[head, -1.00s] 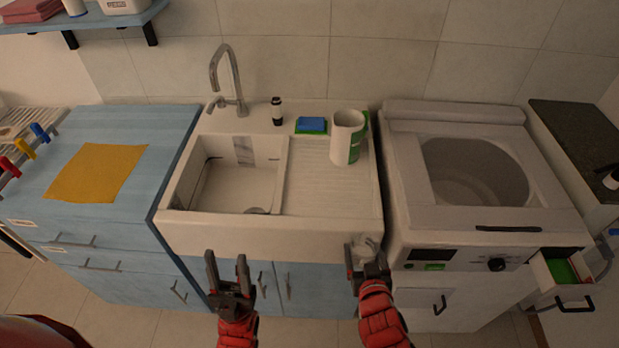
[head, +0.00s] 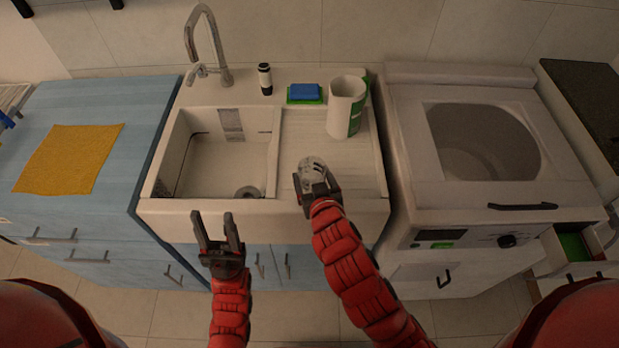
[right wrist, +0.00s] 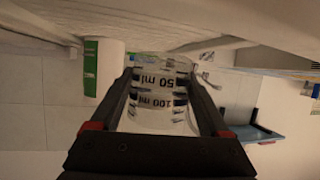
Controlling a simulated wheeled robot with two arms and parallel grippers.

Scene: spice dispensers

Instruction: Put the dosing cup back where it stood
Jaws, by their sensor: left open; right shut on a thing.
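The clear dosing cup (head: 312,172) is held in my right gripper (head: 318,190), over the front of the sink's ribbed drainboard (head: 300,140). In the right wrist view the cup (right wrist: 158,88) sits between the fingers, with "50 ml" and "100 ml" marks showing upside down. I cannot tell whether the cup touches the drainboard. My left gripper (head: 217,230) is open and empty, in front of the sink's front wall, below the basin.
A white and green container (head: 345,105) stands at the back right of the drainboard. A blue sponge (head: 304,92) and a dark bottle (head: 265,79) are on the back ledge. The basin (head: 220,160) is empty.

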